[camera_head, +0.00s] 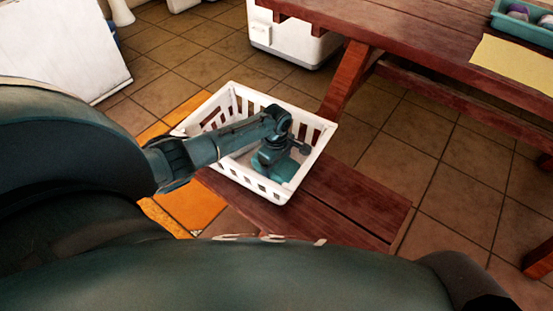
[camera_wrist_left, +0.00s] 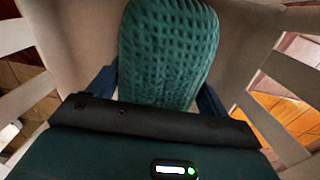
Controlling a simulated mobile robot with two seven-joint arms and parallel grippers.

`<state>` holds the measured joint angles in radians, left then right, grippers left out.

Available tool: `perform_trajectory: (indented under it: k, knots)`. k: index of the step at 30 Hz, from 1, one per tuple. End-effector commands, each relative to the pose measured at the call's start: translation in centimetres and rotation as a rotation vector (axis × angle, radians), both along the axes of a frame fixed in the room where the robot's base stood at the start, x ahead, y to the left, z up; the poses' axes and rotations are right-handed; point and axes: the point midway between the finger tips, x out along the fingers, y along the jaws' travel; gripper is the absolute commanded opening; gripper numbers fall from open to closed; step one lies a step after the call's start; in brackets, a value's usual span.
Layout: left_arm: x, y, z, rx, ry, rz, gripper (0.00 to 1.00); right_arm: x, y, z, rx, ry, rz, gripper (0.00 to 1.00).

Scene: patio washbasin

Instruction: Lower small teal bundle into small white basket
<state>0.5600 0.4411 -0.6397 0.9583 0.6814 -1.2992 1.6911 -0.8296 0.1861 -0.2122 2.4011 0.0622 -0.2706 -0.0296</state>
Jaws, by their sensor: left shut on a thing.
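The small white basket (camera_head: 228,98) stands on a reddish wooden bench in the middle of the head view. Its slatted walls (camera_wrist_left: 290,75) also show on both sides of the left wrist view. My left gripper (camera_head: 277,160) reaches down inside the basket, below its rim. It is shut on the small teal bundle (camera_wrist_left: 168,50), a textured knitted roll between its two fingers. In the head view the bundle (camera_head: 282,168) shows only partly under the gripper. Whether the bundle touches the basket floor, I cannot tell. My right gripper is not in view.
The bench (camera_head: 350,200) extends right of the basket. A wooden table (camera_head: 420,40) stands behind, with a teal tray (camera_head: 525,28) and a yellow cloth (camera_head: 515,62). A white cooler (camera_head: 290,42) and a white panel (camera_head: 60,50) stand behind. An orange mat (camera_head: 195,207) lies left.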

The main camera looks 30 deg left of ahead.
Motion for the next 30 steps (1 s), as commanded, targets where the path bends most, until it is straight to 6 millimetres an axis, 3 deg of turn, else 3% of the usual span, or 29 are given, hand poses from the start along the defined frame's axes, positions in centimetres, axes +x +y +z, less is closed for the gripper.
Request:
perform_trajectory:
  k: [5,6,14,23,30]
  knots:
    - [0.0,0.0,0.0,0.000,-0.001,0.000,0.52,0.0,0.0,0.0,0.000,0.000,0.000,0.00]
    - [0.0,0.0,0.0,0.000,-0.001,0.000,0.79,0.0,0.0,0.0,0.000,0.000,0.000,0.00]
    - [0.0,0.0,0.0,0.000,-0.001,0.000,1.00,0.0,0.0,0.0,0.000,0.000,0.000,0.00]
    - [0.0,0.0,0.5,0.001,0.000,0.000,1.00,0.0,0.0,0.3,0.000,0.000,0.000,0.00]
    - [0.1,0.1,4.2,0.001,-0.002,-0.001,1.00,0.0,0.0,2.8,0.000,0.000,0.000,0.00]
